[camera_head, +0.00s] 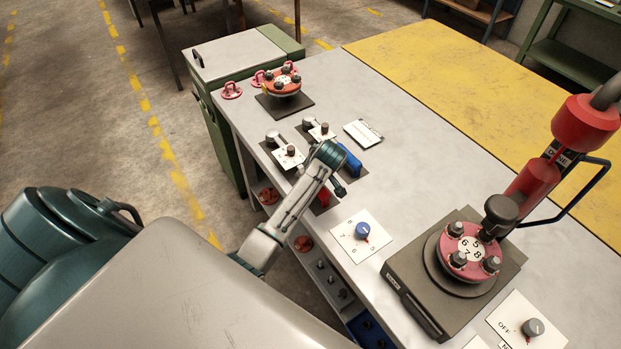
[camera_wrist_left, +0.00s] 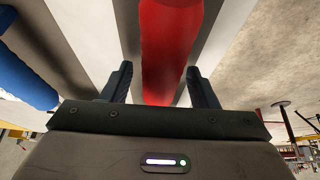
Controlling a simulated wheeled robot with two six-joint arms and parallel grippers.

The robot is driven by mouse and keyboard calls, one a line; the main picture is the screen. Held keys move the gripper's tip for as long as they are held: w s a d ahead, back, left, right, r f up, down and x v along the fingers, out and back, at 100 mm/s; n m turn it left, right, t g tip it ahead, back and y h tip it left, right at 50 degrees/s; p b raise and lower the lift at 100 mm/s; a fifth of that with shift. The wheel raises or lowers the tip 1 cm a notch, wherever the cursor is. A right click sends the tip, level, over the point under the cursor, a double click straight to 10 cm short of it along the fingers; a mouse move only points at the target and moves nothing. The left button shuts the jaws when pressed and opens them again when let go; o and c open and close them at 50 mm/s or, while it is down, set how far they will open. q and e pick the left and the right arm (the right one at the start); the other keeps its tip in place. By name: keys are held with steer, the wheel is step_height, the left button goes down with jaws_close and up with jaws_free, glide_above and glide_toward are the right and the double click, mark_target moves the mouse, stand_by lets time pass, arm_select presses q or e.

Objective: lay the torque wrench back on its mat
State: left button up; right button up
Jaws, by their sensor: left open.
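I cannot tell which tool is the torque wrench. My right gripper is not in view.
A red flanged spool (camera_head: 281,82) stands on a dark plate at the back left. Another flanged piece (camera_head: 462,265) sits on a dark turntable base at the right, under a red tool (camera_head: 533,185). A blue-knob dial (camera_head: 362,231) is nearby. The bench middle (camera_head: 430,170) is clear.

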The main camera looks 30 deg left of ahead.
arm_select(q)
steer(key=b+v, duration=0.3)
steer(key=v, duration=0.8)
steer(key=shift+f, duration=0.1)
steer(key=s+f+m, duration=0.1)
steer(key=s, duration=0.1)
steer(key=s+f+m, duration=0.1)
steer(key=s+f, duration=0.1)
steer(key=s+f+m, duration=0.1)
steer(key=s, duration=0.2)
steer(key=shift+s+d+f+h, duration=0.1)
steer(key=shift+d+f+h, duration=0.05)
steer(key=shift+f+h, duration=0.15)
steer(key=s+d+m+t+h, duration=0.15)
steer(key=s+m, duration=0.45)
steer(key=s, duration=0.6)
steer(key=s+d+m+h, duration=0.25)
steer(key=s+m, duration=0.25)
steer(key=s, duration=0.6)
step_height(320, 180, down, 36)
steer(key=a+g+b, duration=0.1)
steer(key=a+b, duration=0.1)
steer(key=b, duration=0.3)
steer(key=s+a+f+g+b, duration=0.1)
steer(key=s+f+b, duration=0.2)
steer(key=s+f, duration=1.5)
step_height(320, 180, down, 4)
steer(key=shift+s+a+r+y, duration=0.1)
steer(key=shift+s+a+y, duration=0.15)
steer(key=shift+s+y, duration=0.15)
